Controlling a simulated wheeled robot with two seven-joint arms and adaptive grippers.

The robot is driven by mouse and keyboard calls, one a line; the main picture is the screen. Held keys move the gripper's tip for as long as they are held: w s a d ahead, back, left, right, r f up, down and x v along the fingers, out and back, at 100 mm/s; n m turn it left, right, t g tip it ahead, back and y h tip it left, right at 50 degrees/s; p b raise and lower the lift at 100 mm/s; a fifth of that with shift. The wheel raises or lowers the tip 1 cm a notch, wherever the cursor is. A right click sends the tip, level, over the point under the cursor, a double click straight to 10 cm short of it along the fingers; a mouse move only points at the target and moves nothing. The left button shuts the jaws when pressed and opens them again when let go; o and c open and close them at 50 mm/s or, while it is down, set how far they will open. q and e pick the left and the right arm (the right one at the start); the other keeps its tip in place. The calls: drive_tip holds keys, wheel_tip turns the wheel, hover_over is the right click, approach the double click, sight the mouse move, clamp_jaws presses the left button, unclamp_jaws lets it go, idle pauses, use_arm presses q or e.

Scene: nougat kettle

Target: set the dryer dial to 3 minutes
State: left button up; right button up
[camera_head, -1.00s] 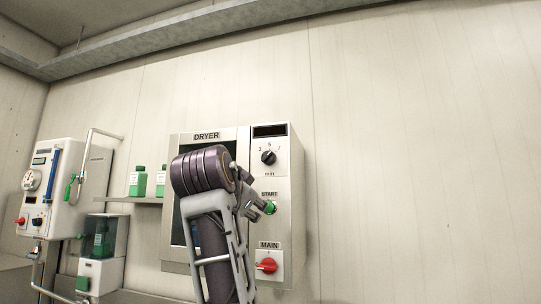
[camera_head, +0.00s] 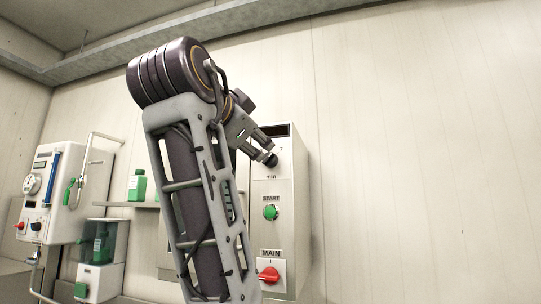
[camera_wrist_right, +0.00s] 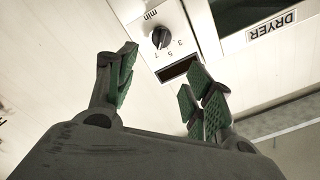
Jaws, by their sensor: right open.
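The dryer dial (camera_wrist_right: 161,38) is a black round knob on the dryer's white panel, marked 3, 5, 7 and "min". In the wrist view it appears upside down. Its pale pointer seems turned toward the 5 and 7 side, but the exact setting is unclear. My right gripper (camera_wrist_right: 165,78) is open and empty, with the dial beyond the gap between its fingers. In the head view the right gripper (camera_head: 266,151) is at the dial and covers much of it. Whether it touches the dial cannot be told. My left gripper is not in view.
Below the dial are the green START button (camera_head: 270,212) and the red MAIN switch (camera_head: 268,275). A dark display (camera_wrist_right: 178,69) is beside the dial. My right arm hides most of the dryer door. Green bottles (camera_head: 138,185) and another machine (camera_head: 55,190) stand left. The right wall is bare.

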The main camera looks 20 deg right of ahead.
sight(270, 155)
drive_tip(key=shift+w, duration=0.1)
drive_tip(key=p+x, duration=0.4)
drive_tip(key=x, duration=0.8)
drive_tip(key=shift+d, duration=0.1)
drive_tip(key=shift+x, duration=0.9)
drive_tip(key=c, duration=0.9)
